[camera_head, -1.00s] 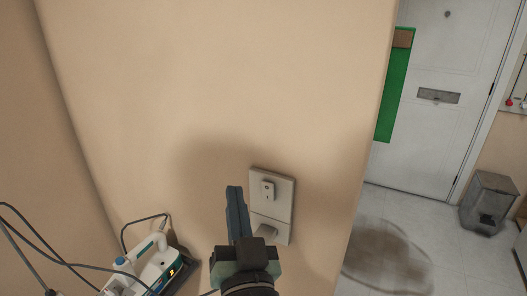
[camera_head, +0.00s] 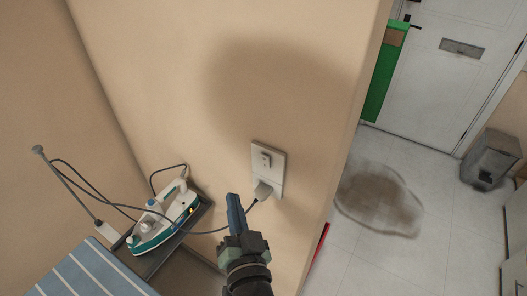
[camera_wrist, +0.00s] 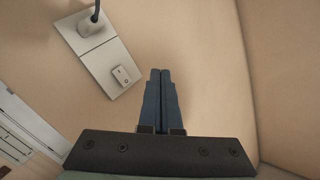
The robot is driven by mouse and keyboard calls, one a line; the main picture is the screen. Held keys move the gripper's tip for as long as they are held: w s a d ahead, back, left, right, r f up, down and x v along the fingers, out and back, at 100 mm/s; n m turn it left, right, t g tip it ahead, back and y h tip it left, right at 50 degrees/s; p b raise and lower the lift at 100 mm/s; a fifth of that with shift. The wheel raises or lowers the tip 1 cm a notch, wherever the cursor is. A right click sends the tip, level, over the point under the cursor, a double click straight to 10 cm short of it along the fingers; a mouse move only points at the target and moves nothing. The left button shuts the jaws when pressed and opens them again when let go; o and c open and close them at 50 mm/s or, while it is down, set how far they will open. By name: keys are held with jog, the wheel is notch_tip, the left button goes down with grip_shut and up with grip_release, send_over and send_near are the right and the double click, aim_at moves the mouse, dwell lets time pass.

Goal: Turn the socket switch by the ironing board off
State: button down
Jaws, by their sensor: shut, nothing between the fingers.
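The pale socket plate (camera_head: 280,165) is on the beige wall, with a small rocker switch (camera_head: 265,159) on its upper part. A plug (camera_head: 263,189) with a cord sits in its lower part. My gripper (camera_head: 233,197) is shut and empty, below and left of the switch in the head view. In the wrist view the plate (camera_wrist: 78,42) looks turned, with the switch (camera_wrist: 122,76) just left of my shut blue fingers (camera_wrist: 160,75), apart from them in the picture. The switch's on or off position is too small to tell. The ironing board (camera_head: 85,275) has a blue striped cover.
A white and teal iron (camera_head: 165,222) rests on a dark tray (camera_head: 195,218) at the board's end, its cord looping near my gripper. The wall ends right of the socket. Beyond are tiled floor, a white door (camera_head: 440,85) and a grey bin (camera_head: 492,158).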

aim_at(265, 162)
jog(key=shift+w, duration=0.1)
jog(key=w+d+r+b, duration=0.1)
jog(key=w+d+b, duration=0.2)
jog(key=w+d, duration=0.2)
jog(key=shift+w, duration=1)
dwell(1.6)
jog(key=shift+w+d+r+b, duration=0.1)
jog(key=shift+w+d+b, duration=0.25)
jog(key=shift+b, duration=0.1)
jog(key=shift+w+d, duration=0.1)
jog(key=shift+w, duration=0.15)
dwell(0.6)
jog(key=shift+s+a, duration=0.45)
jog(key=shift+s, duration=0.2)
